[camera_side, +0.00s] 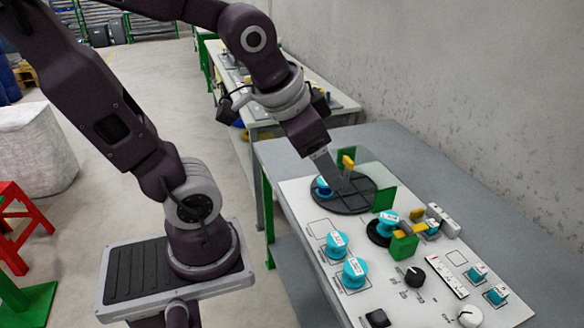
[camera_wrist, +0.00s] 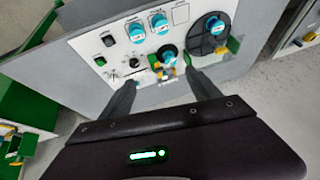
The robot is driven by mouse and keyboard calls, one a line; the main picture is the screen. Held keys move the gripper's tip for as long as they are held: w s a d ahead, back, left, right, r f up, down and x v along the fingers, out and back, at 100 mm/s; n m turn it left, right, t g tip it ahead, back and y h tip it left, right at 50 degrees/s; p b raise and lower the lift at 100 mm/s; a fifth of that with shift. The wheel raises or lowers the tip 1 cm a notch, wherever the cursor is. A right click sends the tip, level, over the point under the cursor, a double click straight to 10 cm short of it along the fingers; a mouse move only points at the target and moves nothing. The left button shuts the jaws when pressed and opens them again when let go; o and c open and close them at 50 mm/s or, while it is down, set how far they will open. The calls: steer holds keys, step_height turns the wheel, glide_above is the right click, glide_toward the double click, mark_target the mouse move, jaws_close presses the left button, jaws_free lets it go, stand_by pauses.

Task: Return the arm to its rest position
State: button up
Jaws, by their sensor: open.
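My gripper (camera_side: 342,182) is above the white panel (camera_side: 328,270), near the large black disc (camera_side: 352,205) in the side view. In the wrist view my gripper (camera_wrist: 163,82) shows two dark fingers spread well apart, with nothing held between them. A small black disc with a cyan round part (camera_side: 388,222) and green and yellow blocks lies right of the large disc in the side view. In the wrist view this cyan round part (camera_wrist: 167,56) appears just beyond the fingertips. I cannot make out a blue cable clearly.
Two cyan round parts (camera_side: 355,272) (camera_side: 336,244) sit on the panel's left side. A green upright plate (camera_side: 383,198) stands at the large disc's edge. Small cyan connectors (camera_side: 477,272) and black knobs (camera_side: 415,277) are toward the front. A grey wall (camera_side: 470,90) runs behind the table.

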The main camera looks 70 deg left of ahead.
steer(key=s+d+r+h, duration=0.1)
steer(key=s+d+r, duration=0.1)
steer(key=s+d, duration=0.2)
steer(key=s, duration=0.2)
steer(key=shift+s+h, duration=0.3)
stand_by(0.7)
